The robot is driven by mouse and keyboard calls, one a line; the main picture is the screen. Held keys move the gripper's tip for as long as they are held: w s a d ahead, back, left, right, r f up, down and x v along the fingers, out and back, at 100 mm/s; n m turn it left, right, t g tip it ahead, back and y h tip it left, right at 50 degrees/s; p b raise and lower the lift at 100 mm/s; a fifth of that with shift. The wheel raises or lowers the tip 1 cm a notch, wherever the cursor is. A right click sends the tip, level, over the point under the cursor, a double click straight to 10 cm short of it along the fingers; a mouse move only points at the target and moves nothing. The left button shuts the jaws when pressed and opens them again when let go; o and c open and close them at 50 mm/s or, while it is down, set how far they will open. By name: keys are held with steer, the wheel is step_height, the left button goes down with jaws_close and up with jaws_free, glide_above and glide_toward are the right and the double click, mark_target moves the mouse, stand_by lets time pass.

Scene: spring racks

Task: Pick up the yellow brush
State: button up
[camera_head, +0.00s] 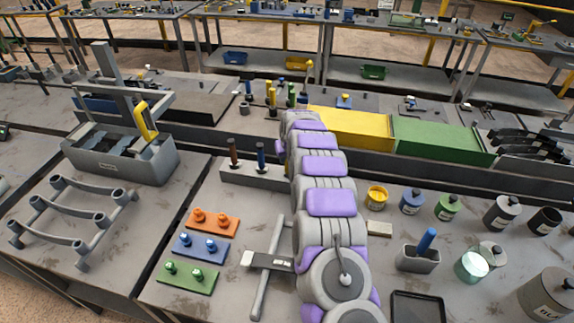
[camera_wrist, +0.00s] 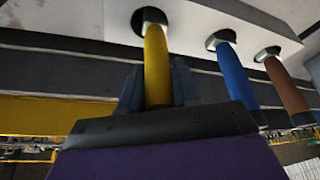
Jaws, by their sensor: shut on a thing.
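The yellow brush (camera_wrist: 156,48) shows in the wrist view as a yellow handle, its far end at a hole in a pale grey rack (camera_wrist: 85,15). My gripper (camera_wrist: 157,85) has its two dark fingers on either side of the handle and is shut on it. In the head view my purple and grey arm hides the yellow brush and the gripper. The rack shows there as a grey block (camera_head: 240,178) just left of my arm.
A blue handle (camera_wrist: 236,75) and a brown handle (camera_wrist: 288,92) stand in the same rack beside the yellow one. Orange, blue and green peg plates (camera_head: 207,223) lie in front of the rack. Paint pots (camera_head: 411,202) and a grey cup (camera_head: 417,259) stand right of my arm.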

steer(key=shift+d+r, duration=0.3)
steer(key=shift+d, duration=0.15)
steer(key=r, duration=0.3)
steer(key=r+p, duration=0.1)
steer(key=r, duration=0.5)
steer(key=shift+a+r, duration=0.2)
steer(key=shift+a, duration=0.05)
steer(key=shift+d, duration=0.1)
stand_by(0.5)
